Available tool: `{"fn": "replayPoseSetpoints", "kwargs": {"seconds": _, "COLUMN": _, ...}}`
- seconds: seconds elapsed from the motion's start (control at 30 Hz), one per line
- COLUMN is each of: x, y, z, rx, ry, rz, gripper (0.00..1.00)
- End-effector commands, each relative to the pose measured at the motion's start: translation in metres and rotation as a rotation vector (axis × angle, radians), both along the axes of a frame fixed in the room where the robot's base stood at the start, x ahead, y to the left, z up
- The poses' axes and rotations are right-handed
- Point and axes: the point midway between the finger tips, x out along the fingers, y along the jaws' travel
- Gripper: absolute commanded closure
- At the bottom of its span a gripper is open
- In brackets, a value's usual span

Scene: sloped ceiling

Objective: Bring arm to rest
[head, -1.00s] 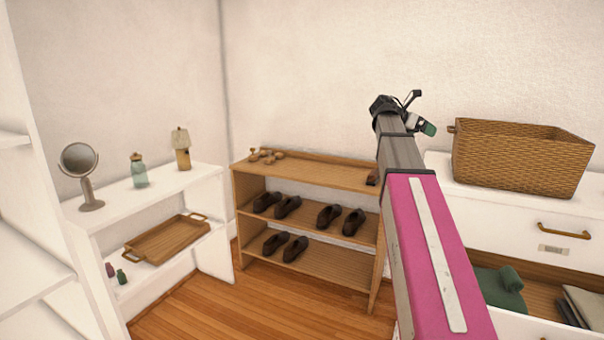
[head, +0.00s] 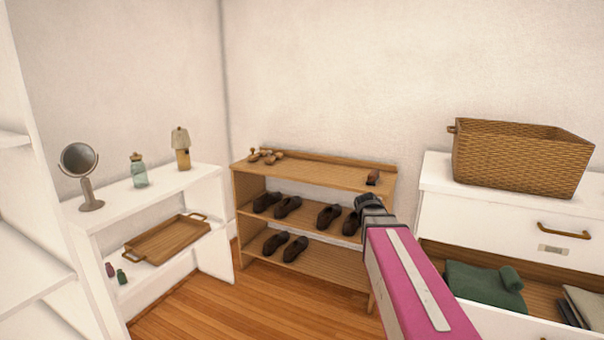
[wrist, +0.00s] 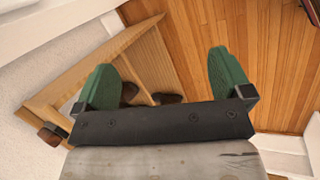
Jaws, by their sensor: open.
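My arm (head: 408,280) shows in the head view as a pink link with a pale stripe, reaching up from the bottom right toward the shoe rack. Its dark far end covers part of the rack's right side. The fingers are hidden in the head view. In the wrist view my gripper (wrist: 164,86) shows two green fingers spread wide apart with nothing between them. Beyond the fingers are the rack, some dark shoes and the wood floor.
The wooden shoe rack (head: 320,176) holds several dark shoes. A white drawer unit (head: 480,222) with an open drawer and a wicker basket (head: 520,160) stands right. A white shelf (head: 205,188) with a mirror (head: 80,168) and a wooden tray (head: 165,240) stands left. Floor (head: 240,305) is clear.

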Motion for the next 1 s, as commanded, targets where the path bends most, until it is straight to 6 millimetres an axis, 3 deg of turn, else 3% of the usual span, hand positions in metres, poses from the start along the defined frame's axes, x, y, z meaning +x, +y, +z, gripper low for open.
{"fn": "replayPoseSetpoints", "kwargs": {"seconds": 0.03, "x": -0.017, "y": 0.010, "z": -0.020, "rx": 0.050, "ry": -0.007, "rz": -0.067, "gripper": 0.03}}
{"fn": "replayPoseSetpoints", "kwargs": {"seconds": 0.2, "x": -0.060, "y": 0.040, "z": -0.073, "rx": 0.214, "ry": -0.028, "rz": -0.330, "gripper": 0.03}}
{"fn": "replayPoseSetpoints", "kwargs": {"seconds": 0.43, "x": -0.112, "y": 0.073, "z": -0.124, "rx": 0.373, "ry": -0.017, "rz": -0.667, "gripper": 0.03}}
{"fn": "replayPoseSetpoints", "kwargs": {"seconds": 0.63, "x": -0.132, "y": 0.086, "z": -0.141, "rx": 0.425, "ry": -0.006, "rz": -0.814, "gripper": 0.03}}
{"fn": "replayPoseSetpoints", "kwargs": {"seconds": 1.0, "x": -0.132, "y": 0.088, "z": -0.142, "rx": 0.430, "ry": -0.006, "rz": -0.830, "gripper": 0.03}}
